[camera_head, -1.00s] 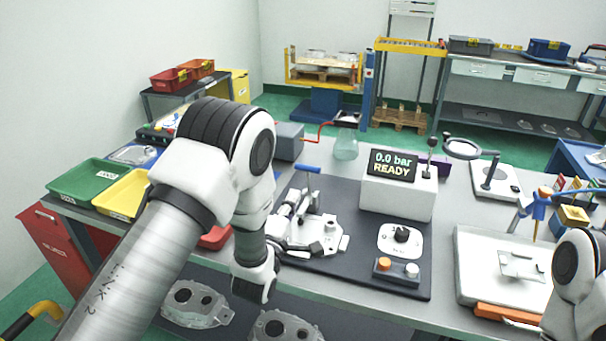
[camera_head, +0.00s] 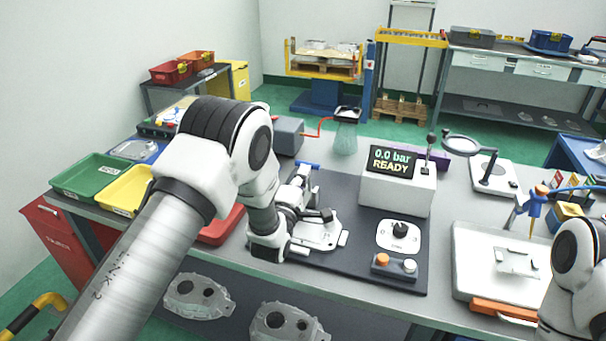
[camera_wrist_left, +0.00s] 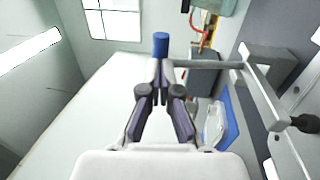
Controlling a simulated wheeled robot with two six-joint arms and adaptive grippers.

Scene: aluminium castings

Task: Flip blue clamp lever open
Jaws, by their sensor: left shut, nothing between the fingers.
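The blue clamp lever grip (camera_head: 308,165) shows at the back of the clamping fixture, beside the display box. It also shows in the left wrist view as a blue cylinder (camera_wrist_left: 160,45) just past my fingertips, with a grey bar running right from it. My left gripper (camera_head: 300,177) reaches over the fixture from the front left. In the left wrist view its fingertips (camera_wrist_left: 160,78) are together, with nothing between them, very close to the blue grip; contact cannot be told. The fixture's pale plate (camera_head: 318,236) is partly hidden by my gripper. My right gripper is out of view.
The display box (camera_head: 397,190) reads 0.0 bar, READY. In front of it are a knob panel (camera_head: 399,236) and orange and white buttons (camera_head: 394,266). Green (camera_head: 90,175) and yellow trays stand left. A white tray (camera_head: 500,270) lies right, near my right arm.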

